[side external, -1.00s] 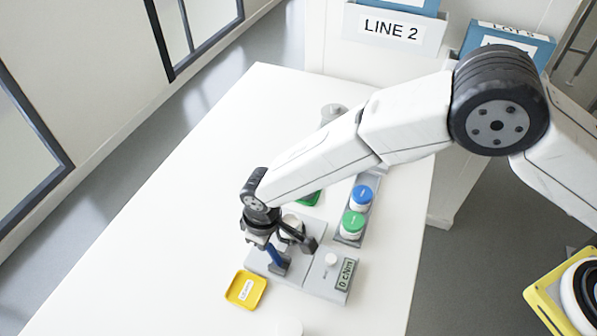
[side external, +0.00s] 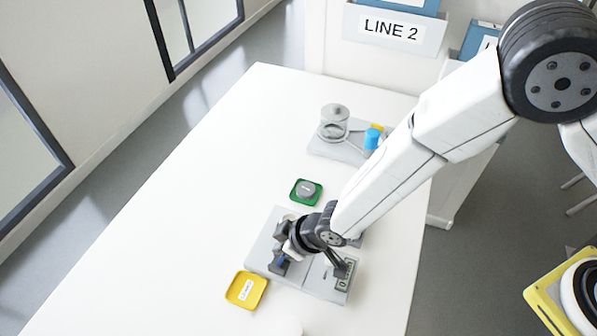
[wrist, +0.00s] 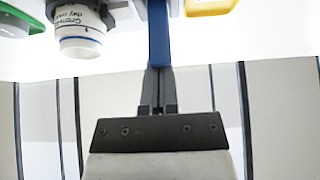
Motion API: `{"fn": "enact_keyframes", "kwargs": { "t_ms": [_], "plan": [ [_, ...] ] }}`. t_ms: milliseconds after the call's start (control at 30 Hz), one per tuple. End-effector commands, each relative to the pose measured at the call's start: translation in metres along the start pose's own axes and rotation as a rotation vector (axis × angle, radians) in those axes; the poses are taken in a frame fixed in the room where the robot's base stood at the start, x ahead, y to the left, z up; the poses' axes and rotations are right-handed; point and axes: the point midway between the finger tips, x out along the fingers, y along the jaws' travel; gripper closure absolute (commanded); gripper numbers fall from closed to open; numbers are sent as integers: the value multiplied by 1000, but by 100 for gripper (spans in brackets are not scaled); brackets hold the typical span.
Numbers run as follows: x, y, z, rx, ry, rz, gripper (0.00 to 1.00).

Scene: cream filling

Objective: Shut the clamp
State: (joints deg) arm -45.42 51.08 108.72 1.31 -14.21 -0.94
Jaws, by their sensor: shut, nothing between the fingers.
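The clamp fixture is on the grey base plate (side external: 262,248) near the front of the white table. My gripper (side external: 287,251) is low over the plate and hides much of the clamp. Its fingers (wrist: 158,70) are together and empty in the wrist view. A blue bar (wrist: 158,32) lies in line with them; I cannot tell whether they touch it. A white jar with a printed label (wrist: 79,32) stands left of the bar in the wrist view. Whether the clamp is closed is hidden.
A display box (side external: 343,274) is at the plate's right end. A yellow tray (side external: 234,291) is at the front left, and a green tray with a grey lid (side external: 305,191) is behind the plate. A grey station (side external: 334,122) stands farther back. The table's left is clear.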

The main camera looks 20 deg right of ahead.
Motion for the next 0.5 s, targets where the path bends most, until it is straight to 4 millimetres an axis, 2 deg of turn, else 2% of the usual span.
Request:
{"fn": "enact_keyframes", "kwargs": {
  "t_ms": [167, 500],
  "plan": [
    [-4, 0, 7, 0, 36, -1, 100],
    [-4, 0, 6, 0, 35, -1, 100]
  ]
}}
